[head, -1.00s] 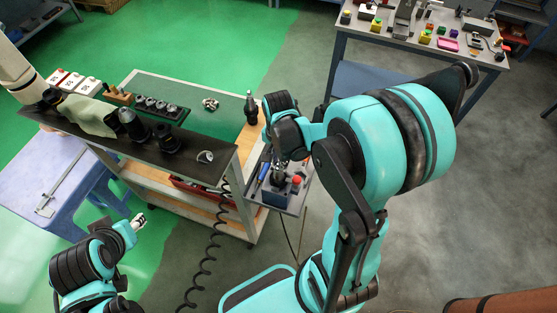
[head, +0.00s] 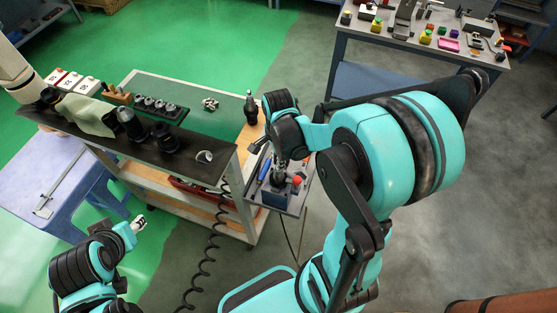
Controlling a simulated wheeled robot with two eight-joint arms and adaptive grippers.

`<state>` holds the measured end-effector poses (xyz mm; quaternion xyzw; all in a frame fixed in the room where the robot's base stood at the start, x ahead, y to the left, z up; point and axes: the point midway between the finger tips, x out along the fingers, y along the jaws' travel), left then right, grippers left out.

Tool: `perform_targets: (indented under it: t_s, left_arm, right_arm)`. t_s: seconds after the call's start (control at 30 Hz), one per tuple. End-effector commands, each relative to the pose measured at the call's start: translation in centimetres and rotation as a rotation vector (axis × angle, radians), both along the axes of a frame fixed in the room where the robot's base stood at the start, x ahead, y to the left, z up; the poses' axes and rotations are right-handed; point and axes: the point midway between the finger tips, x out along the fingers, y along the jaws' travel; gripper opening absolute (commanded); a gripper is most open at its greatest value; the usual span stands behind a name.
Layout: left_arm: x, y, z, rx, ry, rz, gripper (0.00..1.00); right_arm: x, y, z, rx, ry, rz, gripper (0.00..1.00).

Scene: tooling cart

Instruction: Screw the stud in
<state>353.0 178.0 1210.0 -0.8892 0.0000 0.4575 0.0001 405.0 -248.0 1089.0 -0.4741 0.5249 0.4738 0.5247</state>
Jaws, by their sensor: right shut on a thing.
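My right gripper (head: 279,158) is at the small side shelf (head: 294,205) on the cart's right end. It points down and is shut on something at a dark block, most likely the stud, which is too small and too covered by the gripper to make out. The dark block (head: 275,194) sits on the shelf under the gripper, with a red knob (head: 297,181) beside it. My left gripper (head: 139,223) is at the lower left, away from the cart top; its fingers are too small to tell open from shut.
The tooling cart (head: 215,129) carries tool holders (head: 165,138), a row of cups, a green cloth (head: 88,115) and an upright dark holder (head: 250,107). A blue table (head: 60,190) stands at the left. A workbench (head: 420,45) with small parts stands at the back right. A coiled hose (head: 211,255) hangs in front.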

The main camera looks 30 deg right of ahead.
Motion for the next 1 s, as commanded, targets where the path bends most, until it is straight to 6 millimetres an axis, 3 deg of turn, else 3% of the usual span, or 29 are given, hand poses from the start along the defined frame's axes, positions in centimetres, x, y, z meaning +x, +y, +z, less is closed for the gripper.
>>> perform_targets:
  t_s: [0.3,0.77,1.0]
  left_arm:
    - [0.0,0.0,-0.8,0.000,0.000,0.000,0.40]
    - [0.0,0.0,-0.9,0.000,0.000,0.000,0.40]
    - [0.0,0.0,-1.5,0.000,0.000,0.000,0.40]
  right_arm:
    - [0.0,0.0,-0.1,-0.001,0.000,-0.424,0.00]
    - [0.0,0.0,-0.1,-0.001,0.000,-0.541,0.00]
    - [0.0,0.0,-0.1,-0.001,0.000,-0.889,0.00]
